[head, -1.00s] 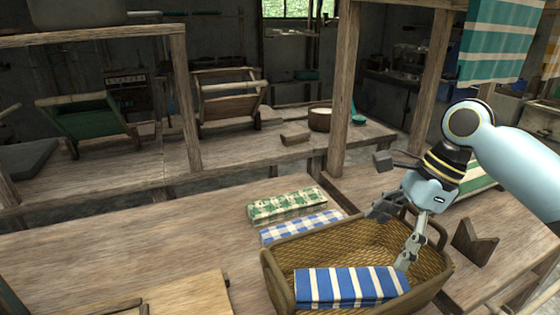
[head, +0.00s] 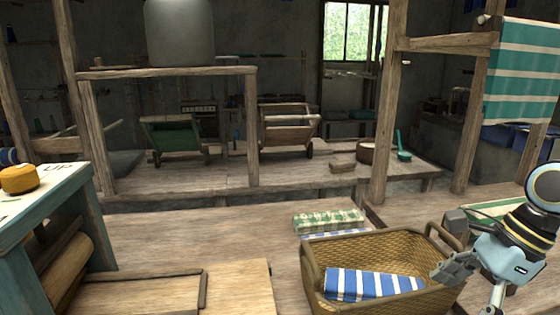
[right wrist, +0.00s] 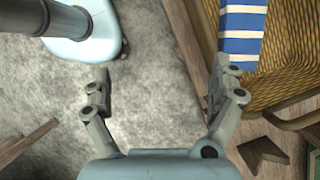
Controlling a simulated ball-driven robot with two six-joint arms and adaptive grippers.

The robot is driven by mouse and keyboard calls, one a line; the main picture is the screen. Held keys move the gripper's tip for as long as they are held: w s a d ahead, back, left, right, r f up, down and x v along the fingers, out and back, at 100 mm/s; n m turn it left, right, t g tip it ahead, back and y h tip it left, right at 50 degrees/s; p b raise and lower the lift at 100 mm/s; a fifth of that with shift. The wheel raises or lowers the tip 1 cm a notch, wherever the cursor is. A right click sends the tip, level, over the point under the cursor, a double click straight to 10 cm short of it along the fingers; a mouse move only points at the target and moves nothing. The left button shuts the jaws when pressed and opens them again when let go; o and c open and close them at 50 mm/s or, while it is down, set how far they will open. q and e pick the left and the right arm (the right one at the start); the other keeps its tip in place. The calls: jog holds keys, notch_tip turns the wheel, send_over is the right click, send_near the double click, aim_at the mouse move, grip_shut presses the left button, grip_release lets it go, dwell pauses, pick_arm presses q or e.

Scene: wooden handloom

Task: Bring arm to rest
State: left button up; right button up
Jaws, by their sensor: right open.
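My right gripper (head: 472,288) is at the lower right of the head view, beside the right end of the wicker basket (head: 440,282). In the right wrist view its two fingers (right wrist: 160,90) are spread apart with only grey floor between them. The gripper is open and empty. A blue and white striped folded cloth (head: 375,284) lies in the basket. The cloth also shows at the top right of the right wrist view (right wrist: 243,35), past the right finger. My left gripper is not in the frames.
A green patterned folded cloth (head: 328,220) and a partly hidden blue and white one lie behind the basket. A blue-green table (head: 60,205) with a yellow round object (head: 18,179) stands at the left. Wooden posts (head: 385,120) rise behind. Grey floor (right wrist: 150,60) lies under the right gripper.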

jog(key=s+f+g+b, duration=0.1)
jog(key=s+f, duration=0.5)
jog(key=f, duration=0.5)
jog(key=s+a+f+n+g+h+b, duration=0.1)
jog(key=s+f, duration=0.5)
jog(key=f, duration=0.4)
jog(key=s+f+g+b, duration=0.1)
jog(key=s+f, duration=0.5)
jog(key=f, duration=0.5)
jog(key=s+f+n+t+h, duration=0.1)
jog(key=s+f+n+h, duration=0.1)
jog(key=s+f+n, duration=0.5)
jog(key=s+f+n+t+h, duration=0.1)
jog(key=s+f+n+h, duration=0.1)
jog(key=s+f+n, duration=0.6)
jog(key=s+n, duration=0.5)
jog(key=shift+d+f+n+t, duration=0.25)
jog(key=shift+d+n+t, duration=0.05)
jog(key=shift+d+n, duration=0.1)
